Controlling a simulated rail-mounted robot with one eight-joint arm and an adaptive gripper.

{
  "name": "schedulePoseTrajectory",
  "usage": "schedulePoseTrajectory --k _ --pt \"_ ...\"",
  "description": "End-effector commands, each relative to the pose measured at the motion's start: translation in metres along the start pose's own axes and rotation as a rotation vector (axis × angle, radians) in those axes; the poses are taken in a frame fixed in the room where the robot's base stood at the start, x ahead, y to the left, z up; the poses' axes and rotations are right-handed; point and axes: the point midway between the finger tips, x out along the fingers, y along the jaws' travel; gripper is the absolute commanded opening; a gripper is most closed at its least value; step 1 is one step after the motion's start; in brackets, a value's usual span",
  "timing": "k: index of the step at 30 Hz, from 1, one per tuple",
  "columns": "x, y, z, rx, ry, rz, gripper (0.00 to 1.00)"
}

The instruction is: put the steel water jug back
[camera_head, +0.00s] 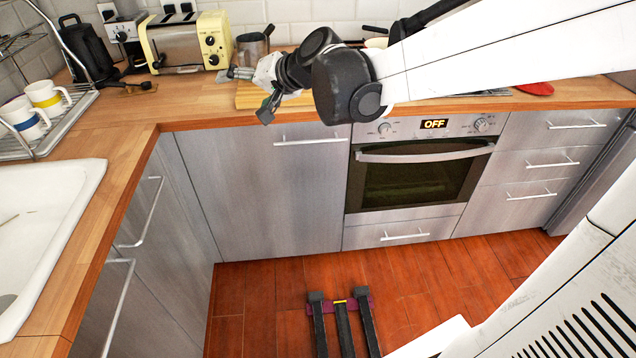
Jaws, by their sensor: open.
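What looks like the steel water jug (251,49), a small grey vessel, stands upright on the back counter, just right of the toaster. Its lower part is partly hidden by my gripper. My gripper (253,91) is open, with one finger near the base of the jug and the other lower, over the counter's front edge. Nothing shows between the fingers. I cannot tell whether the upper finger touches the jug.
A cream toaster (188,42) and a black kettle (88,50) stand to the left. A wooden board (245,97) lies under my gripper. Two mugs (47,97) sit on a drying rack (72,108) near the white sink (45,215). The oven (420,175) is shut.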

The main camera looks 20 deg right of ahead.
Motion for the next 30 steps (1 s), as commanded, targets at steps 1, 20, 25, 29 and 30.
schedulePoseTrajectory --k 1,20,25,29,30 --pt "-0.014 0.000 0.014 -0.033 -0.016 0.027 0.81" --pt "-0.167 0.072 0.165 -0.448 -0.191 0.423 0.81" --pt "-0.193 0.096 0.187 -0.522 -0.215 0.504 0.81" --pt "-0.202 0.105 0.194 -0.548 -0.224 0.534 0.81" --pt "-0.203 0.106 0.195 -0.552 -0.225 0.539 0.81"
